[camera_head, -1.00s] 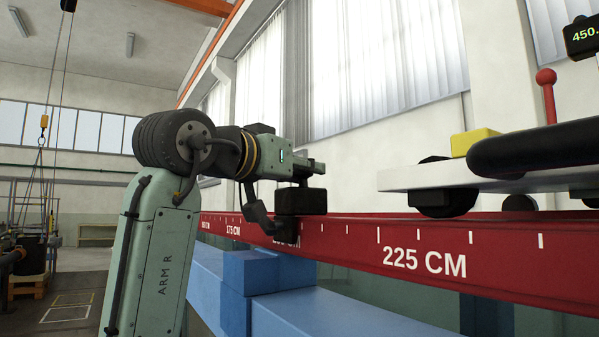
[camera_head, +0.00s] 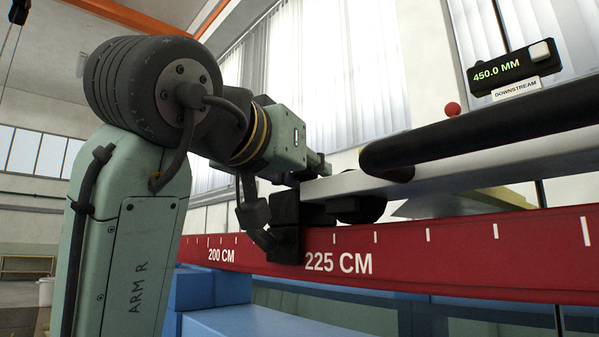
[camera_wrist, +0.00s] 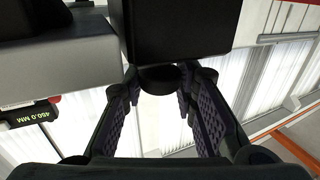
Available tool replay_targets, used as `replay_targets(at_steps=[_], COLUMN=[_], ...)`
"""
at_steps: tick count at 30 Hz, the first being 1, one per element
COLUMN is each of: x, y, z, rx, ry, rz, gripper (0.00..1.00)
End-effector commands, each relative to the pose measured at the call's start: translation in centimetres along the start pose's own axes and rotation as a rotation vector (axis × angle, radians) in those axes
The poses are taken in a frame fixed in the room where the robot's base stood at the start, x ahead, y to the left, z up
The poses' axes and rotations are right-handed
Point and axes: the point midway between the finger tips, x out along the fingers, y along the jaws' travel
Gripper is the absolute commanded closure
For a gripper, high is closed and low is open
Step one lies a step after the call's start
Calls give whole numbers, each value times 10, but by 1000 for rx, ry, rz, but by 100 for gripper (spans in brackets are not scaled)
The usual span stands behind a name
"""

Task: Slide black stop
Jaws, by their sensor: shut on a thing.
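The black stop (camera_head: 287,208) is a dark block on the red rail (camera_head: 470,250). Its lower part hangs over the rail's front face, just left of the 225 CM mark. My gripper (camera_head: 292,180) is above the stop, largely hidden by my arm. In the wrist view, the black block (camera_wrist: 185,30) fills the top centre. My gripper's fingers (camera_wrist: 158,95) there close around a dark round knob (camera_wrist: 160,78) at its edge.
A pale carriage plate (camera_head: 430,180) with a black wheel (camera_head: 360,208) sits directly right of the stop; I cannot tell whether they touch. A display (camera_head: 508,68) reads 450.0 MM. Left along the rail looks clear.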

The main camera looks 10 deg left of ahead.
Motion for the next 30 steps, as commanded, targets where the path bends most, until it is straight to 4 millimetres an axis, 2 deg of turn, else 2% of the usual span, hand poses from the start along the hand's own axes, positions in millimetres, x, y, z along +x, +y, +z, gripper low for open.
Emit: replay_targets(at_steps=[6, 7, 15, 25, 30], x=[0, 0, 0, -2, -23], y=[0, 0, 0, 0, 0], z=[0, 0, 0, 0, -1], rx=[0, 0, 0, 0, 1], ry=[-1, -1, 0, 1, 3], rz=[0, 0, 0, 0, -1], gripper=[100, 72, 54, 54, 54])
